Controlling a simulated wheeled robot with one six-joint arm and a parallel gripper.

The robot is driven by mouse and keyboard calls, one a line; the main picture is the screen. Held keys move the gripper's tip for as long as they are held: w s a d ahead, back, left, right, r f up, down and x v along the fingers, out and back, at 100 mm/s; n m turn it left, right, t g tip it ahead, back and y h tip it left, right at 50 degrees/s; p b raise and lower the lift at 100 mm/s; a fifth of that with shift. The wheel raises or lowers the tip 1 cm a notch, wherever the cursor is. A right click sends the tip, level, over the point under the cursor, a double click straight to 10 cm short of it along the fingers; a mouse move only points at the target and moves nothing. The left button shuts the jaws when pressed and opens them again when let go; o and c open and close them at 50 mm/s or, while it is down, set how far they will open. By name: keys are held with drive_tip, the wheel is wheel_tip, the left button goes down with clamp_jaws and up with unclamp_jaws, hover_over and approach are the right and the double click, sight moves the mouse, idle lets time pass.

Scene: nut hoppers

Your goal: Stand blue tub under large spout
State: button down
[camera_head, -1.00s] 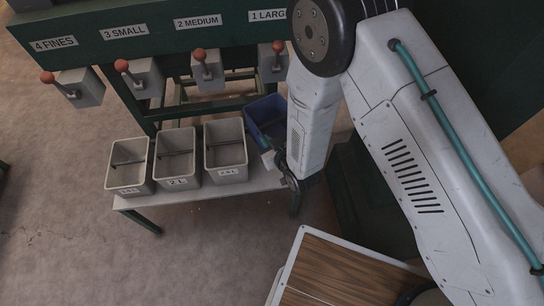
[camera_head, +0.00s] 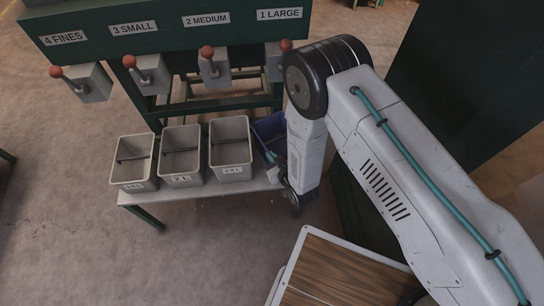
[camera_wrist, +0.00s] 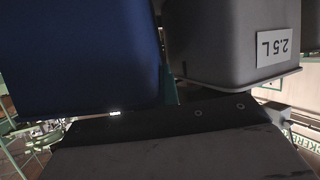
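The blue tub (camera_head: 268,128) stands at the right end of the low bench, right of the grey 2.5 L tub (camera_head: 230,150). My arm hides its right part. In the wrist view the blue tub (camera_wrist: 80,60) fills the upper left, very close, with the grey tub (camera_wrist: 225,50) beside it. The large spout (camera_head: 274,62), under the 1 LARGE sign, is partly hidden by my arm. My gripper (camera_head: 272,165) is low at the blue tub's near side. A teal strip, apparently a finger, shows between the two tubs. Its grip is unclear.
Two more grey tubs, one labelled 2 L (camera_head: 180,155) and another (camera_head: 133,162), stand to the left on the bench (camera_head: 205,190). Other spouts with red-knobbed levers hang above. A wood-topped surface (camera_head: 345,270) is at the front. The floor left is clear.

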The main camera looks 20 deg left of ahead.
drive_tip(key=c, duration=1.7)
unclamp_jaws()
drive_tip(key=shift+f, duration=0.1)
drive_tip(key=v, duration=1.2)
